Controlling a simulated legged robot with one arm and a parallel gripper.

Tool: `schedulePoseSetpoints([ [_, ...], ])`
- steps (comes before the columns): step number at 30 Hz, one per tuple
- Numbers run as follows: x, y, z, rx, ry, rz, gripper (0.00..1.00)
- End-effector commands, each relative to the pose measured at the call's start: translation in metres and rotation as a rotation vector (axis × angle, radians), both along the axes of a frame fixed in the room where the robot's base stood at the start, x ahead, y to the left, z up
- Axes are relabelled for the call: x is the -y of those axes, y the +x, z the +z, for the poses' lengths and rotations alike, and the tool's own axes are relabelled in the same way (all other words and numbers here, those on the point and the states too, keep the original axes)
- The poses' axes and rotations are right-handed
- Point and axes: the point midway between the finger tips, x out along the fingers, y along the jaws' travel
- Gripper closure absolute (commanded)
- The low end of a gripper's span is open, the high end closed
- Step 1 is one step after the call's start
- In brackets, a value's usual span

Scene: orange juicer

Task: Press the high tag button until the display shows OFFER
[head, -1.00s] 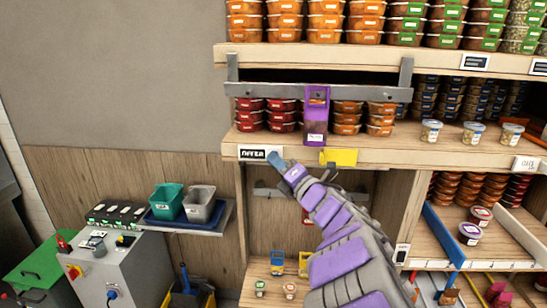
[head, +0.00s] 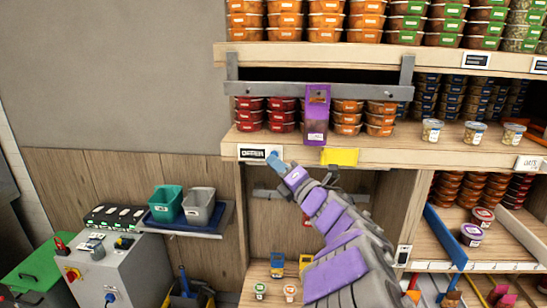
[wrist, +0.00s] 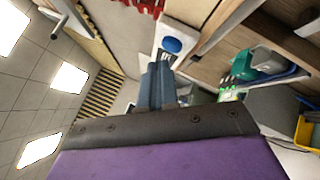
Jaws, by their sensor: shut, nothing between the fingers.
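The high tag (head: 253,152) is a small white unit with a dark display on the front edge of the middle shelf (head: 390,152), and it reads OFFER. My gripper (head: 275,160) is shut and empty, its blue fingertips at the right end of the tag. In the head view the fingertips cover that end, so its button is hidden there. In the wrist view a round blue button (wrist: 172,46) on the white tag shows just beyond my closed blue fingers (wrist: 157,82). I cannot tell whether the fingertips touch it.
A purple dispenser (head: 316,120) and a yellow card (head: 340,156) are right of the tag. Red tubs (head: 266,114) stand on the shelf behind a grey rail (head: 275,88). Teal and grey bins (head: 168,203) sit at lower left. The wall left of the shelf is clear.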

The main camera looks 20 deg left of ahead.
Motion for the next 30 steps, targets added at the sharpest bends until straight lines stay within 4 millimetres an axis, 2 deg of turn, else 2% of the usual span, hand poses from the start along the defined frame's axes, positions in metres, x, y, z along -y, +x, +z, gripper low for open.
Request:
schedulePoseSetpoints([
  [18,0.010,-0.046,-0.002,0.001,-0.002,0.000,1.00],
  [30,0.011,-0.048,0.000,-0.001,-0.001,-0.001,1.00],
])
